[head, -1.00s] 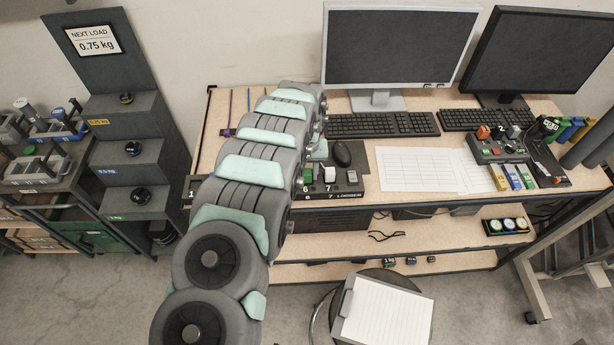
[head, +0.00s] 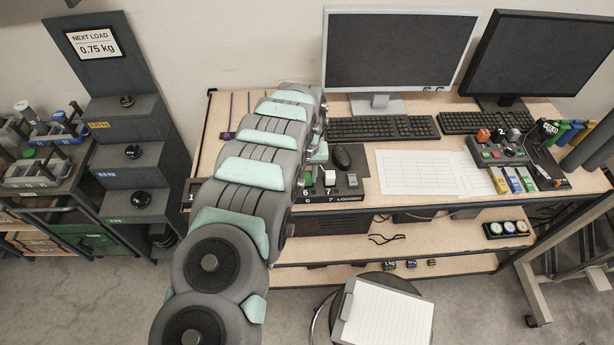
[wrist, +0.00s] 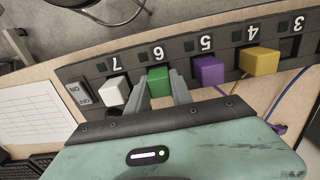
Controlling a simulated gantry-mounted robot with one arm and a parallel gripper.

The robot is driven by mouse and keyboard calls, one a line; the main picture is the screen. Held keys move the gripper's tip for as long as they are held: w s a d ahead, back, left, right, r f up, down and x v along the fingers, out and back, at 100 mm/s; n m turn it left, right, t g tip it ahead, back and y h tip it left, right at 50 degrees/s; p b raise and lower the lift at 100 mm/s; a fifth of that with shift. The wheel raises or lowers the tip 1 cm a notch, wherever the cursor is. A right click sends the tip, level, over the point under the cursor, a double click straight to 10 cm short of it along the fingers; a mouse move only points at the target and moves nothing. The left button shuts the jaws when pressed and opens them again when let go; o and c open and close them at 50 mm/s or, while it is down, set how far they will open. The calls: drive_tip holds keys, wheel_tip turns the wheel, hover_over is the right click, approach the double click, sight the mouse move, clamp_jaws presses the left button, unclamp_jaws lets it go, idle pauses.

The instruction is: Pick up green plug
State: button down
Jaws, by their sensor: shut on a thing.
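In the wrist view the green plug (wrist: 158,80) sits at the number 6 position of a dark numbered panel (wrist: 135,57). My gripper (wrist: 160,88) has one finger on each side of the plug and is shut on it. The plug appears still seated at the panel; its lower end is hidden. In the head view my arm covers most of the gripper and much of the panel.
A white plug (wrist: 115,91) stands at 7, a purple plug (wrist: 208,71) at 5 and a yellow plug (wrist: 259,61) at 4, all close beside. Purple and blue cords run at the right.

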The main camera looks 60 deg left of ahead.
wheel_tip(320, 180, up, 8)
drive_tip(key=shift+w+r+b, duration=0.1)
drive_tip(key=shift+r+b, duration=0.05)
drive_tip(key=shift+b, duration=0.35)
wheel_tip(320, 180, up, 10)
drive_tip(key=r+p, duration=0.1)
drive_tip(key=p, duration=1)
wheel_tip(320, 180, up, 4)
drive_tip(key=p, duration=0.4)
hover_over(308, 174)
